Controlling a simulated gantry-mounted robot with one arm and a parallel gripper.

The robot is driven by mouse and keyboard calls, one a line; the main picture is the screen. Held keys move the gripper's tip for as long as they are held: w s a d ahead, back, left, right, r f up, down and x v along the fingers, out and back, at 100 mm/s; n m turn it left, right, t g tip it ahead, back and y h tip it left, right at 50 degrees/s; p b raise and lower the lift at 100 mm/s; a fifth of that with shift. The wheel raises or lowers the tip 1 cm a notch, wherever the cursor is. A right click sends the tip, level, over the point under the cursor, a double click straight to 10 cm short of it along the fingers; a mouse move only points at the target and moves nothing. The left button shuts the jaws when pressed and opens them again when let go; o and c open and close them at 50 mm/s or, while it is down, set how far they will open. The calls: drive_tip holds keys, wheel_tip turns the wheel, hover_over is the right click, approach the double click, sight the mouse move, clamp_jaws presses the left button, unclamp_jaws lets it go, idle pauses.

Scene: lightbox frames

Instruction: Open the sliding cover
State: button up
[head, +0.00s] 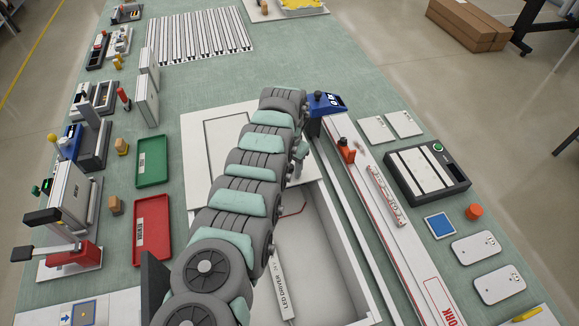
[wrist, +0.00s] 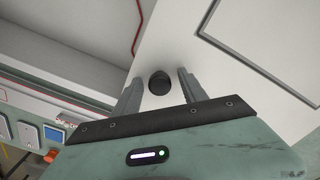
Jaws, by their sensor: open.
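The sliding cover (head: 198,135) is a white panel with a dark rectangular outline, lying over the far part of a white lightbox frame (head: 345,240). The near part of the box is uncovered and shows an LED driver (head: 283,285) and a red wire inside. In the wrist view, the cover (wrist: 203,60) carries a round black knob (wrist: 158,83) near its edge. My gripper (wrist: 160,76) is open, with one finger on each side of the knob and visible gaps to it. In the head view my arm hides the knob and part of the cover.
A blue tool (head: 326,103) and an orange-red clamp (head: 347,150) stand close on the right, near a long white rail. Green (head: 152,160) and red (head: 152,228) trays lie left of the box. A black case (head: 428,170) sits farther right.

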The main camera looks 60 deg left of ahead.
drive_tip(key=shift+c, duration=0.3)
clamp_jaws()
idle(1.0)
